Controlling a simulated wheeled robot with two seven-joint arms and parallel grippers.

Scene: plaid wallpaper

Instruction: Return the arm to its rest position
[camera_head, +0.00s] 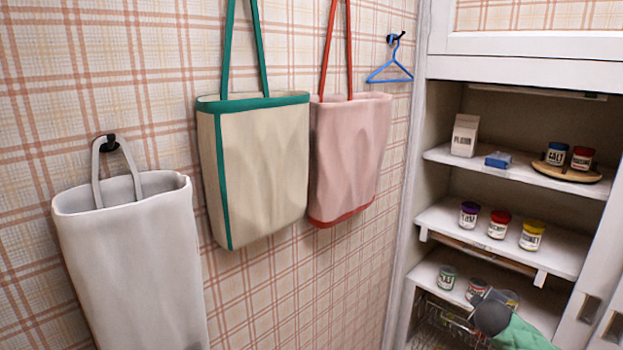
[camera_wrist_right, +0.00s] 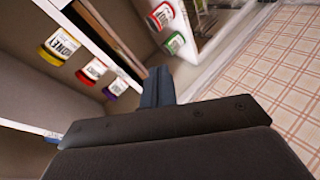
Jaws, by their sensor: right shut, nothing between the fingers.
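My right arm (camera_head: 520,336) comes in at the bottom right of the head view, with a green part and a grey wrist end. It reaches in front of the lowest visible cupboard shelf and partly hides the jars there. In the wrist view my right gripper (camera_wrist_right: 158,86) is shut and empty, its dark fingers together. It is near the shelf fronts, with jars to either side and apart from them. My left gripper is not in view.
The open cupboard has shelves (camera_head: 555,252) with jars (camera_head: 498,224), a carton (camera_head: 465,135) and a round wooden tray (camera_head: 545,169). A wire basket (camera_head: 440,318) sits low. Bags (camera_head: 255,170) and a blue hanger (camera_head: 390,72) hang on the plaid wall (camera_head: 350,270).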

